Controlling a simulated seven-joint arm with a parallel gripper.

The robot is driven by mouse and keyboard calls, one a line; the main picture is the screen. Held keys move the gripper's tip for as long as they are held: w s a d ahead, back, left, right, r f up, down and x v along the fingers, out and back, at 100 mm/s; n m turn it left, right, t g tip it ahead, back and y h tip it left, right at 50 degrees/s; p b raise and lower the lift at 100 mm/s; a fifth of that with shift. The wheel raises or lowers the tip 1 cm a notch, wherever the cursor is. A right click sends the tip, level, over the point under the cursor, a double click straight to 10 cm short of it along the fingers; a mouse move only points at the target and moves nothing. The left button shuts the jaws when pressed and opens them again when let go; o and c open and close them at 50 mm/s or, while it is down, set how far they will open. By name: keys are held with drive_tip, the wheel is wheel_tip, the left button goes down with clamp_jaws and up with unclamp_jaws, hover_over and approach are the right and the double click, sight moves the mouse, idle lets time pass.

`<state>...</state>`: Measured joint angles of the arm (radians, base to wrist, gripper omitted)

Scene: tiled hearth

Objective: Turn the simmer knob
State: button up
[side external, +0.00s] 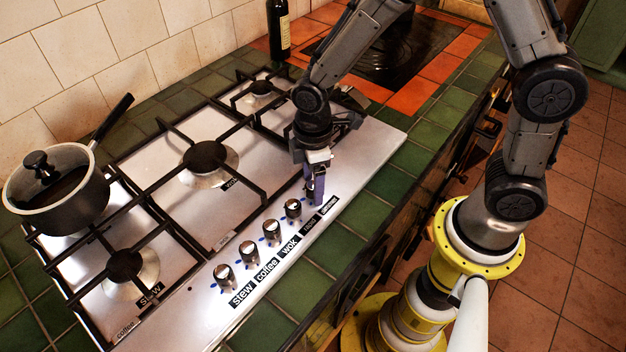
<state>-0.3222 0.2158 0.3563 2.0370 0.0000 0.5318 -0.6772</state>
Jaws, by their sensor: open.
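The steel gas hob (250,262) has a row of round metal knobs along its front edge, with black labels below them. The readable labels are stew, coffee and wok; the last label at the right end (329,205) is too small to read surely, and may be simmer. My gripper (314,192) points down at the right end of the row, with its purple fingers open. It hides the spot above that last label, so I cannot see a knob there or whether the fingers touch or surround one. The nearest visible knob (293,208) is just left of the fingers.
A lidded pot (55,200) stands on the hob's left burner. Black pan grates (140,190) rise above the hob behind the knobs. A dark bottle (279,32) stands at the back near a black cooktop (385,65). Green tiles border the hob's front.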

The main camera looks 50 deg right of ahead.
drive_tip(key=shift+c, duration=0.3)
clamp_jaws()
drive_tip(key=m, duration=0.3)
drive_tip(key=shift+m, duration=0.4)
drive_tip(key=m, duration=0.9)
drive_tip(key=shift+m, duration=0.4)
drive_tip(key=shift+r, duration=0.1)
